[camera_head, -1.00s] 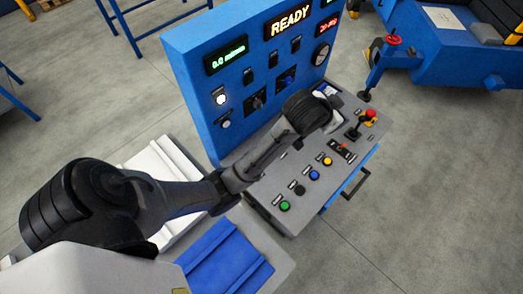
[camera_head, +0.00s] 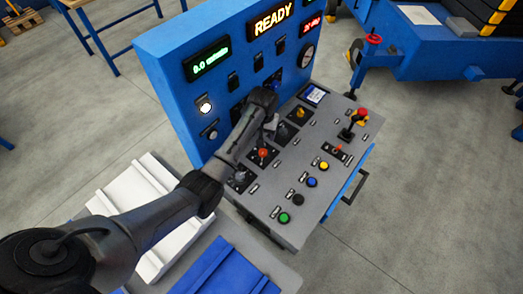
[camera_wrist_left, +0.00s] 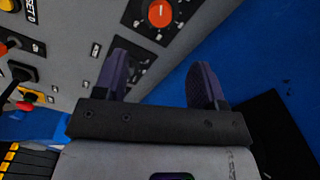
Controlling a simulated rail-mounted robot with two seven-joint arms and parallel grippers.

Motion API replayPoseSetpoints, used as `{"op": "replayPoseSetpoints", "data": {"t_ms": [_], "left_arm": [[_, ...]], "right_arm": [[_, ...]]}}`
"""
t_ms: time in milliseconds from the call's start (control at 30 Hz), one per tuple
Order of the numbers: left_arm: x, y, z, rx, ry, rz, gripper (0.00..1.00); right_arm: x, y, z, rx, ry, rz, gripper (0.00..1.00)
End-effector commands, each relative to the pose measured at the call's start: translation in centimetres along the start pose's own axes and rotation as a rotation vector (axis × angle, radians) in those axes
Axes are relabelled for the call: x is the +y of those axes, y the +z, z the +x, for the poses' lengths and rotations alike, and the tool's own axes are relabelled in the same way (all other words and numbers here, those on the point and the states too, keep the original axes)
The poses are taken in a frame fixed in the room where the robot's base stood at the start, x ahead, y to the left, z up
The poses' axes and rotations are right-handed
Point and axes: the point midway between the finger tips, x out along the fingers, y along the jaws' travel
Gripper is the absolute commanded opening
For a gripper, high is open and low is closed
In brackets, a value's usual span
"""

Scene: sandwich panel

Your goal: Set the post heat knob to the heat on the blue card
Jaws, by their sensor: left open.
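The console's sloping top carries several knobs on black plates: a red one (camera_head: 263,153), a dark one (camera_head: 282,131) and a yellow one (camera_head: 299,113). Their labels are too small to read, so I cannot tell which is the post heat knob. My right gripper is not in view.
The blue upright panel (camera_head: 165,85) with lit displays stands behind the console. A joystick (camera_head: 346,134) and a red-and-yellow stop button (camera_head: 361,114) are at the right. Coloured push buttons, including a green one (camera_head: 284,217), line the front. White (camera_head: 130,205) and blue trays (camera_head: 225,265) lie at the left.

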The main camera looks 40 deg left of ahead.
Motion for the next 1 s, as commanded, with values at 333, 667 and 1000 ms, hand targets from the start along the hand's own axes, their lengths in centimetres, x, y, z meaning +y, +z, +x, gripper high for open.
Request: {"op": "replayPoseSetpoints", "data": {"t_ms": [333,667,1000], "left_arm": [[0.0,0.1,6.9,-0.003,-0.002,0.003,0.64],[0.0,0.1,10.9,-0.001,-0.001,0.003,0.64],[0.0,0.1,11.8,0.001,-0.001,0.003,0.64]], "right_arm": [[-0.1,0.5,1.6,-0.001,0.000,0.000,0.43],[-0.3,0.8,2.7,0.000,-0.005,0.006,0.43],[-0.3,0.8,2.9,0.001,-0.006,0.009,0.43]]}}
